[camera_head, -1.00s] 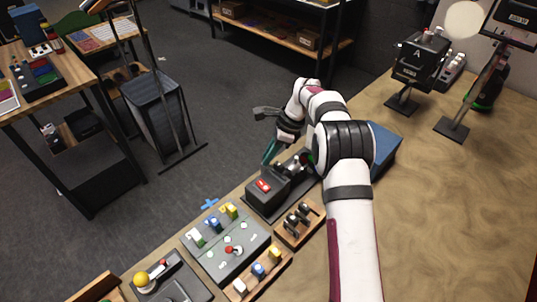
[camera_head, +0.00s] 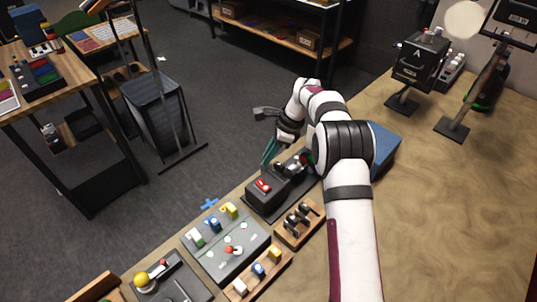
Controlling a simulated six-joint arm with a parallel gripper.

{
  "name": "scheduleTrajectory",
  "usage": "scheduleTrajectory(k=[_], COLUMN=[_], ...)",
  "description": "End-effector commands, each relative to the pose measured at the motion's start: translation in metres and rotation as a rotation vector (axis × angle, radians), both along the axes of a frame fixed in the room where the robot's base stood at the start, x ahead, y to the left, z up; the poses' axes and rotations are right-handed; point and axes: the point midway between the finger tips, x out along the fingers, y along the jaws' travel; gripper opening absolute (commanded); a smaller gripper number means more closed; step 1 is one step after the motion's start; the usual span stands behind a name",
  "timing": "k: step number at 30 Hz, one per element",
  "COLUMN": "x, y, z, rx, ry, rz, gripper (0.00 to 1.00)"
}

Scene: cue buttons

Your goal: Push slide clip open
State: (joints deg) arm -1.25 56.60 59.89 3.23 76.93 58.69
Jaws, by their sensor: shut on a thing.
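A black device (camera_head: 268,197) with a red part (camera_head: 264,185) on its top sits on a dark base plate near the table's left edge. I cannot tell for sure which part is the slide clip. My gripper (camera_head: 267,158), with teal fingers, points down just behind the device, at the table's edge. Its fingers look close together, and what lies between them is too small to make out. My arm hides part of the base plate's right side.
A wooden rack with dark pegs (camera_head: 299,223) stands in front of the device. A grey board (camera_head: 225,250) with coloured clips and a joystick box (camera_head: 170,280) lie nearer. A blue block (camera_head: 385,150) stands behind my arm.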

Motion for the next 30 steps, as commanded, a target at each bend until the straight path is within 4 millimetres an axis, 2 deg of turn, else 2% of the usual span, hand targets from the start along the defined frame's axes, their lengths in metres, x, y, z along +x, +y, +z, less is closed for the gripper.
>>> scheduleTrajectory(k=[4,9,17,18,19,26,30], x=[0.002,0.012,0.015,0.015,0.015,0.014,0.014], y=[0.001,0.013,0.014,0.013,0.013,0.013,0.008], z=[0.001,0.000,0.002,0.002,0.002,0.002,0.014], rx=[0.001,0.002,0.001,0.001,0.001,0.001,0.001], ry=[-0.001,0.000,-0.008,-0.008,-0.008,-0.004,-0.005], rz=[0.001,0.001,0.001,0.001,0.001,0.000,-0.001], gripper=[0.00,0.00,0.00,0.21,0.26,0.28,0.28])
